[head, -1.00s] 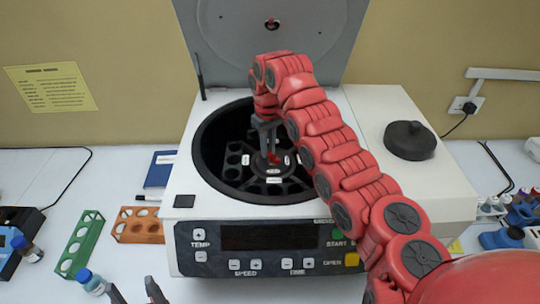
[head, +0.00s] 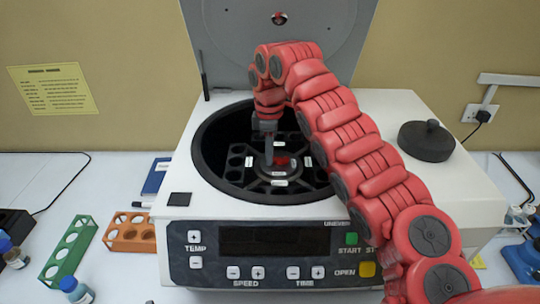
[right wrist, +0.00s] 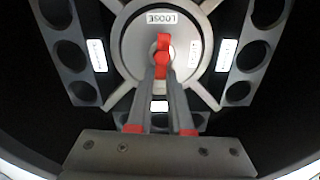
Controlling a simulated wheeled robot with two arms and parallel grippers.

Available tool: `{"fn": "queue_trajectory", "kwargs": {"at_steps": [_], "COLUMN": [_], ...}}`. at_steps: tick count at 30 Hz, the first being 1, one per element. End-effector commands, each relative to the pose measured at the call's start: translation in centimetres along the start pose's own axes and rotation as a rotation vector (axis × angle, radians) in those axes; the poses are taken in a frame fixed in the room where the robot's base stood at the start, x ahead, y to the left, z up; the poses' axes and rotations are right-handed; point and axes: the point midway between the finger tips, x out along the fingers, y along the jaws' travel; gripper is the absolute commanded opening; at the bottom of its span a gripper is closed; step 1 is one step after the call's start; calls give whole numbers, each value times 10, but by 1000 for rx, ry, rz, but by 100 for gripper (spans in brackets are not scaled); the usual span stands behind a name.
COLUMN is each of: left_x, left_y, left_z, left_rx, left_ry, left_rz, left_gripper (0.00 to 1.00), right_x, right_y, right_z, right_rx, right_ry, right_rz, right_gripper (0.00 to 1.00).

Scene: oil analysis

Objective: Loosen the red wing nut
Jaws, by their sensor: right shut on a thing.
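The red wing nut (right wrist: 162,56) sits at the centre of the round grey rotor hub, beside a label reading LOOSE, in the right wrist view. In the head view the wing nut (head: 283,162) shows as a small red patch inside the open centrifuge (head: 300,245). My right gripper (right wrist: 161,74) reaches down into the bowl from above, with its fingers shut on the wing nut. It also shows in the head view (head: 269,158). My left gripper is out of the head view.
The black rotor (right wrist: 85,92) with round slots surrounds the hub, inside the bowl's rim. The raised lid (head: 350,35) stands behind. A black knobbed disc (head: 426,142) lies on the machine's right top. Green (head: 70,250) and orange (head: 130,233) racks stand at left.

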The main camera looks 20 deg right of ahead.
Motion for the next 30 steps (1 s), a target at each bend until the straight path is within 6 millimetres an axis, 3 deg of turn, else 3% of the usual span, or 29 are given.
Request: {"fn": "queue_trajectory", "kwargs": {"at_steps": [23, 24, 29, 30], "left_x": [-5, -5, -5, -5], "left_y": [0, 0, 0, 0], "left_z": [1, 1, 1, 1], "left_rx": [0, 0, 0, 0], "left_ry": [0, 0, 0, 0], "left_rz": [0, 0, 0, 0], "left_gripper": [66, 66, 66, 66], "right_x": [-2, -2, -1, -1], "right_y": [-2, -2, -2, -2], "right_z": [0, 0, 0, 0], "right_rx": [-109, -109, -108, -108], "right_ry": [0, 0, 0, 0], "right_rz": [5, 5, 3, 3], "right_gripper": [0, 20, 49, 49]}}
